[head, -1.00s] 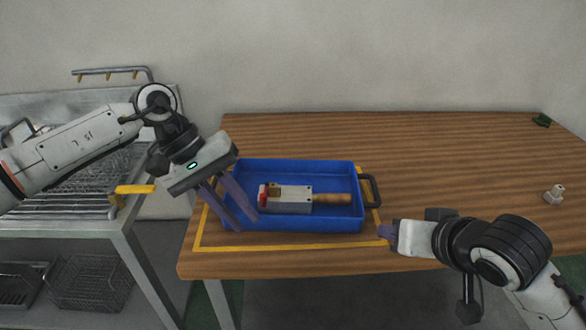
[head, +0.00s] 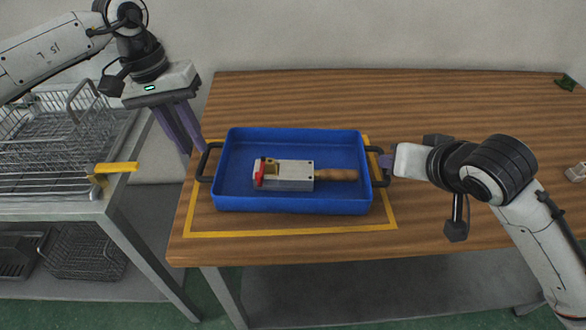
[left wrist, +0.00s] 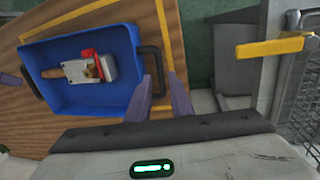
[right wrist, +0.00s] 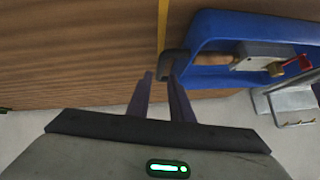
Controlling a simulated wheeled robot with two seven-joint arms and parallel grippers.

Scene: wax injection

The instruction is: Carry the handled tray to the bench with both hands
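The blue handled tray (head: 290,205) sits on the wooden table inside a yellow outline. It has dark handles at its left (head: 205,165) and right (head: 378,165) ends. In it lies a metal block tool with a red part and a wooden handle (head: 295,174). My left gripper (head: 194,152) is open beside the left handle; in the left wrist view its fingers (left wrist: 158,85) are apart, close to that handle (left wrist: 151,62). My right gripper (head: 388,163) is at the right handle; in the right wrist view its fingers (right wrist: 158,80) are apart with the handle (right wrist: 172,66) near their tips.
The wooden table (head: 430,110) is clear behind the tray. A metal rack stand (head: 70,212) with wire baskets (head: 75,150) and a yellow lever (head: 116,167) stands at the left. A small pale object (head: 576,172) and a green one (head: 566,82) are at the right.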

